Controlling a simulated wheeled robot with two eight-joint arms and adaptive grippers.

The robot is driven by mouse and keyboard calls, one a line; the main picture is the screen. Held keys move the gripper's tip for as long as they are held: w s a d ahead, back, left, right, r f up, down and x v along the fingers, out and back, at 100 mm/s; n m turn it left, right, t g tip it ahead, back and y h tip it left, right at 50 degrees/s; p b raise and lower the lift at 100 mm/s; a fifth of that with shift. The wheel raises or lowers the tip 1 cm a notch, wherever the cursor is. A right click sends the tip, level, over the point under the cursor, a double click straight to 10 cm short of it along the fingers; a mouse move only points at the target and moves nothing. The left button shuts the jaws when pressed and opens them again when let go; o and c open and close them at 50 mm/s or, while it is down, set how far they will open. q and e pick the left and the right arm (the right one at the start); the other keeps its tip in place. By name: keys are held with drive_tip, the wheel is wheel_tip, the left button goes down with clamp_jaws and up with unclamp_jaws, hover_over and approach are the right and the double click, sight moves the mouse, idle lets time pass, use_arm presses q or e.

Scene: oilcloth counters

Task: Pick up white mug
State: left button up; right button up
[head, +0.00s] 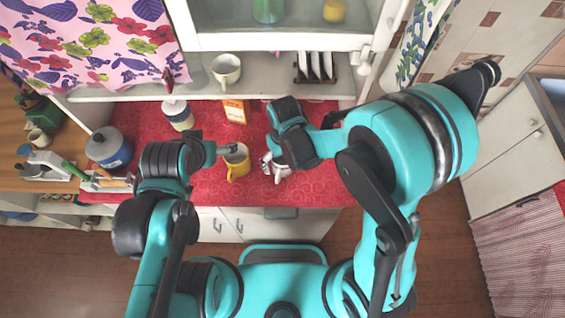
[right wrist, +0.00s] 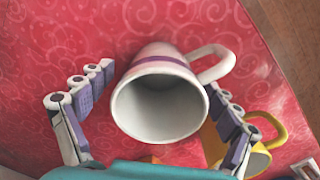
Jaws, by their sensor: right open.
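A white mug with a purple band (right wrist: 160,100) lies between the two spread fingers of my right gripper (right wrist: 160,118) in the right wrist view, its mouth facing the camera and its handle toward the upper right. In the head view my right gripper (head: 275,163) is over the red counter, and the mug there is mostly hidden by it. The right gripper is open, with the mug between its fingers and not clasped. My left gripper (head: 226,149) is beside the yellow mug; its jaws are too small to read.
The yellow mug (head: 238,166) stands close on the left of my right gripper; it also shows in the right wrist view (right wrist: 256,160). Another white mug (head: 226,70) is on the shelf behind.

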drive_tip(key=c, duration=1.5)
